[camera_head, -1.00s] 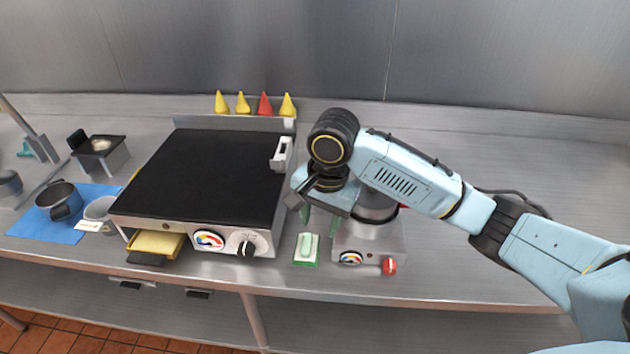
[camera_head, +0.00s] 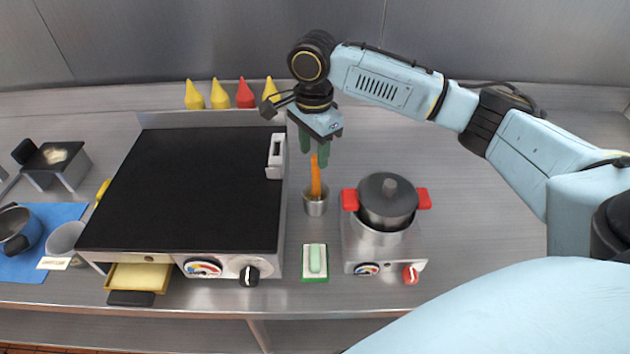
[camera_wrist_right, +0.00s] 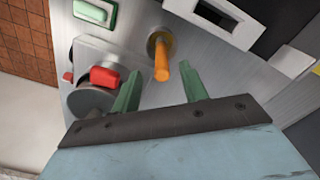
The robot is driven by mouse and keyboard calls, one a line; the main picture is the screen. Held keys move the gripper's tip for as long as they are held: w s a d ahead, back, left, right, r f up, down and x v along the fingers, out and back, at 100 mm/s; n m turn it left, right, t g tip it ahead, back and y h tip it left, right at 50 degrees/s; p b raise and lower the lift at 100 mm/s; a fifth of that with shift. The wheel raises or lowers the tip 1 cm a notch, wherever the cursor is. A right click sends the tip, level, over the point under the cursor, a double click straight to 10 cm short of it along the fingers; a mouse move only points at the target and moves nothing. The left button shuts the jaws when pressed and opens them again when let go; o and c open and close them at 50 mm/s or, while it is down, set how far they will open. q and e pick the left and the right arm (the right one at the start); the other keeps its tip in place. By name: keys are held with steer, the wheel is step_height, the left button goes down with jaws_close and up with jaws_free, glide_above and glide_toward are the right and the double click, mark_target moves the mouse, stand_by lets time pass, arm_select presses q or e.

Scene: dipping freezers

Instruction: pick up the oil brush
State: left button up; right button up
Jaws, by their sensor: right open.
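The oil brush (camera_head: 316,177) has an orange handle and stands upright in a small metal cup (camera_head: 316,206) between the griddle and the pot. My right gripper (camera_head: 315,148) is above the handle, with its green fingers pointing down. In the right wrist view the brush handle (camera_wrist_right: 162,62) rises between and just beyond the two open fingertips (camera_wrist_right: 160,76), and the fingers do not appear to touch it. The lower end of the brush is hidden in the cup. My left gripper is not in view.
The black griddle (camera_head: 190,185) stands left of the cup. A lidded pot with red handles (camera_head: 387,205) sits on a small burner to its right. A green-edged sponge holder (camera_head: 314,262) lies in front. Yellow and red bottles (camera_head: 245,94) stand behind.

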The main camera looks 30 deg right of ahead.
mark_target(316, 157)
steer(key=shift+f, duration=0.55)
steer(key=shift+d+f, duration=0.25)
steer(key=shift+f, duration=0.9)
step_height(316, 157, down, 2)
steer(key=shift+d+f, duration=0.1)
steer(key=shift+f, duration=0.45)
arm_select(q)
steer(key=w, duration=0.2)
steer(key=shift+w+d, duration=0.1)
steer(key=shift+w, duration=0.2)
arm_select(e)
jaws_close()
